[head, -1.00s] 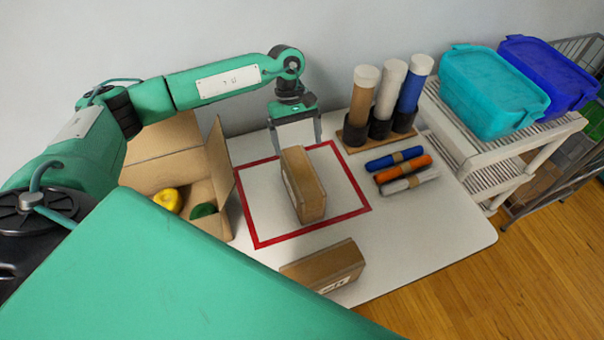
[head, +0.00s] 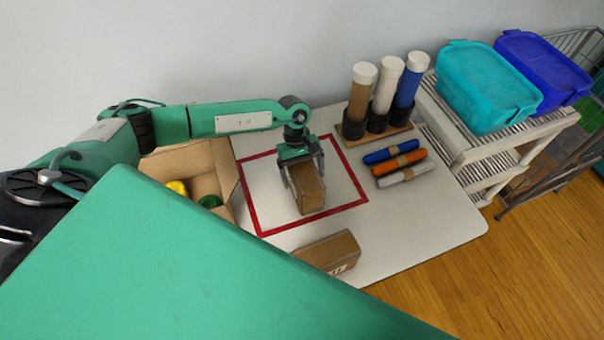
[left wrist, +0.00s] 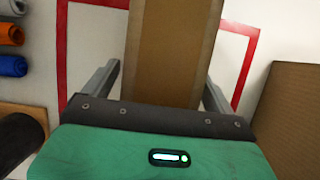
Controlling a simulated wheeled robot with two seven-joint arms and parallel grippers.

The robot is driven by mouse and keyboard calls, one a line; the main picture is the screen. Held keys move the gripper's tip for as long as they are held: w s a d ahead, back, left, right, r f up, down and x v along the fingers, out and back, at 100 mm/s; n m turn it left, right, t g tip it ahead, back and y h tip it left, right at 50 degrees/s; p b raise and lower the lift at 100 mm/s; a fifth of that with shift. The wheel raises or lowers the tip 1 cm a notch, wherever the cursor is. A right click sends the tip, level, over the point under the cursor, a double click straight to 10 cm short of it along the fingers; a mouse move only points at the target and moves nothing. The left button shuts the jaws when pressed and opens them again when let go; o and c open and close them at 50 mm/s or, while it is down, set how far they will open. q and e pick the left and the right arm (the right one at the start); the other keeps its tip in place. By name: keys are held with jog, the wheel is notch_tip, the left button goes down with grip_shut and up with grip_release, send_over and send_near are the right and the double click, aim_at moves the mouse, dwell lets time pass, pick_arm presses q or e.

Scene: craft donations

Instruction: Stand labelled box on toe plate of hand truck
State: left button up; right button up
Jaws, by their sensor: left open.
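A brown cardboard box (head: 311,198) stands on the white table inside a red outlined square. My left gripper (head: 304,176) is above it, pointing down, with its jaws open and one finger on each side of the box. In the left wrist view the box (left wrist: 170,45) lies between the two spread fingers (left wrist: 158,95), with gaps showing. A second brown box (head: 330,251) with a white printed label lies near the table's front edge. I cannot make out a hand truck. My right gripper is not in view.
An open carton (head: 222,172) with yellow and green items stands left of the square. Tubes in a wooden holder (head: 352,131) and several rolls (head: 398,160) are at the right. A white shelf cart (head: 462,140) carries teal (head: 488,88) and blue (head: 545,68) bins.

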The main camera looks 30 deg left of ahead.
pick_arm(q)
jog(key=c, duration=1.4)
